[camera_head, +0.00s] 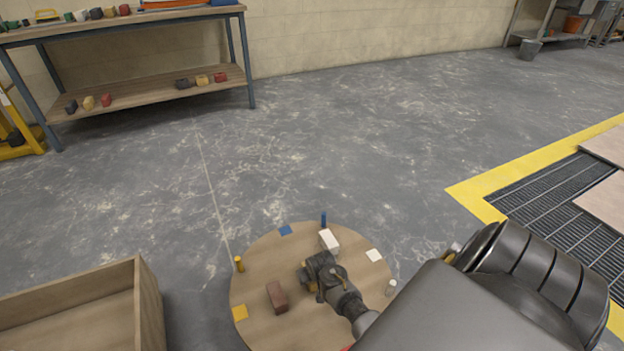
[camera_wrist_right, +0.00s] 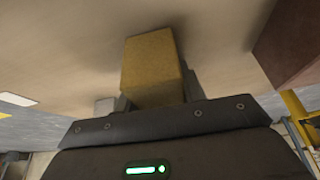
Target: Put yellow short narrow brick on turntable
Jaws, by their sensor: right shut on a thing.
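The turntable (camera_head: 258,262) is a round wooden disc at the bottom middle of the head view. My right gripper (camera_head: 311,284) is over it, shut on the yellow brick (camera_wrist_right: 155,68). In the right wrist view the brick sticks out from between the fingers, close to the wooden surface; I cannot tell if it touches. In the head view the brick is mostly hidden by the gripper. A red-brown brick (camera_head: 277,297) lies on the turntable left of the gripper, and a white brick (camera_head: 329,240) lies behind it. My left gripper is not in view.
The turntable's edge carries blue (camera_head: 323,218), yellow (camera_head: 239,264) and white (camera_head: 391,287) pegs and flat coloured squares. A wooden box (camera_head: 150,306) stands at the lower left. A workbench (camera_head: 130,92) with bricks stands at the back left. Floor between is clear.

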